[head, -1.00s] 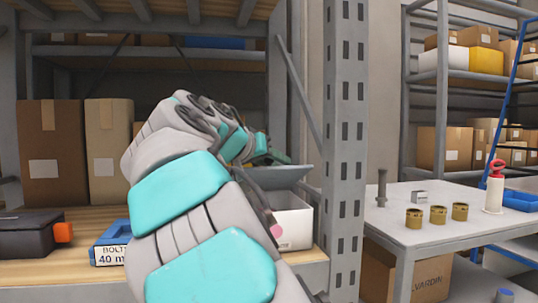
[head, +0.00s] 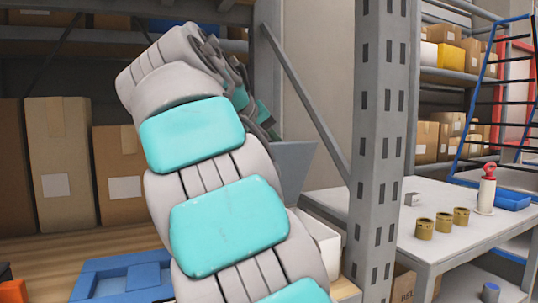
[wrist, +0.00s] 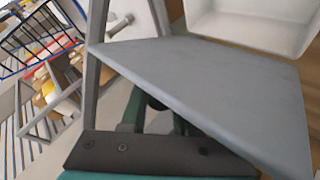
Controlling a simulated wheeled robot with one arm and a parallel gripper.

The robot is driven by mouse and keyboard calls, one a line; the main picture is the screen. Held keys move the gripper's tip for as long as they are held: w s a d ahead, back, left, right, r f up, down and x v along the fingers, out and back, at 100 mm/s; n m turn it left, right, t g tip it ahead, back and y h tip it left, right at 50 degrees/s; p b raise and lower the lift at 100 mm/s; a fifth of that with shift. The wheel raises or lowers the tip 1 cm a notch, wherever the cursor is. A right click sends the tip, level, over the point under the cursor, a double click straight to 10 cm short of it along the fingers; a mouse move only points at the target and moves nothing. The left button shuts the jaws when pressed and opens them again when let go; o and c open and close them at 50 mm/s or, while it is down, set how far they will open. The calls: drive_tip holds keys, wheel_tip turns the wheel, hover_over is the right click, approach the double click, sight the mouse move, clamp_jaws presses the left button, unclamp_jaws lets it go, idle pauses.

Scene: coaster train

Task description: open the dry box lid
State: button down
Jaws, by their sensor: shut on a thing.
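The dry box is a white open-topped box (head: 322,242) on the shelf, partly hidden behind my arm and the grey post. Its flat grey lid (head: 292,166) stands steeply tilted up above the box. In the wrist view the lid (wrist: 205,85) fills the middle as a broad grey panel, and the box's white inside (wrist: 250,22) shows beyond it at the top. My gripper (wrist: 155,103) is shut on the lid at its edge; the lid covers part of the green fingers. In the head view my arm mostly hides the gripper.
A grey upright post (head: 383,150) stands just right of the box. Cardboard boxes (head: 60,165) stand left on the shelf, with a blue bin (head: 120,278) in front. A white table (head: 440,225) at right holds brass cups and a red-topped bottle (head: 486,188).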

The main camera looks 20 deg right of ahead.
idle(0.4)
drive_tip(key=c, duration=0.7)
unclamp_jaws()
drive_tip(key=shift+o, duration=0.2)
